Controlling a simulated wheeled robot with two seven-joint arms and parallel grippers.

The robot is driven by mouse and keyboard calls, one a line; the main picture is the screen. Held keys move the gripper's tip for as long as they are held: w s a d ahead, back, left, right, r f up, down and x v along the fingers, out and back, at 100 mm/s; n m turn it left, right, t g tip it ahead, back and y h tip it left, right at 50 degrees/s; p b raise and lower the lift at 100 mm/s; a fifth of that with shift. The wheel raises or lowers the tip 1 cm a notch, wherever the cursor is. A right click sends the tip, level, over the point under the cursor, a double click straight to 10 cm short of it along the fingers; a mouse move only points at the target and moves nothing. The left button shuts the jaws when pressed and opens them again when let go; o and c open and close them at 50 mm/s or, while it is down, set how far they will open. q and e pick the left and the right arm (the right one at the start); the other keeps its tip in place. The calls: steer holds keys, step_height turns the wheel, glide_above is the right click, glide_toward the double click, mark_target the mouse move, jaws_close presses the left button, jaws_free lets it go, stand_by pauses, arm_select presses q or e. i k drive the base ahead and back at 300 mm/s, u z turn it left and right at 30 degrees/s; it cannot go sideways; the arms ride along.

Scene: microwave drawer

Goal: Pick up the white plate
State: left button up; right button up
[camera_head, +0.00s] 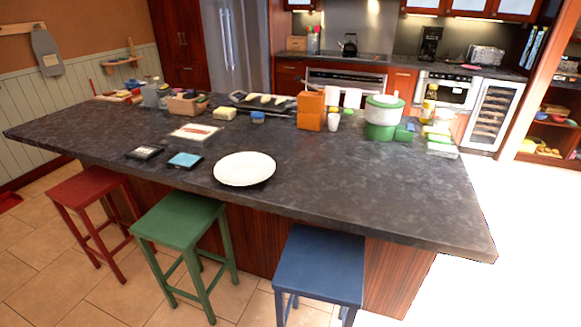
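The white plate (244,169) is round and lies flat on the dark stone top of the kitchen island (350,190), near its front edge and a little left of the picture's middle. Nothing covers the plate, and its top looks empty. Neither of my grippers shows in the head view, so their state and distance from the plate are hidden.
Red (87,190), green (180,219) and blue (320,264) stools stand along the island's front. A blue-topped item (185,160) lies left of the plate. An orange block (310,108) and a green-and-white appliance (382,116) stand behind. The countertop right of the plate is clear.

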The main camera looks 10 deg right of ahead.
mark_target(241, 168)
steer(key=z, duration=0.4)
steer(key=k, duration=0.5)
steer(key=z, duration=1.3)
steer(key=i, duration=0.9)
steer(key=u, duration=0.7)
steer(key=i, duration=0.5)
steer(key=u, duration=0.5)
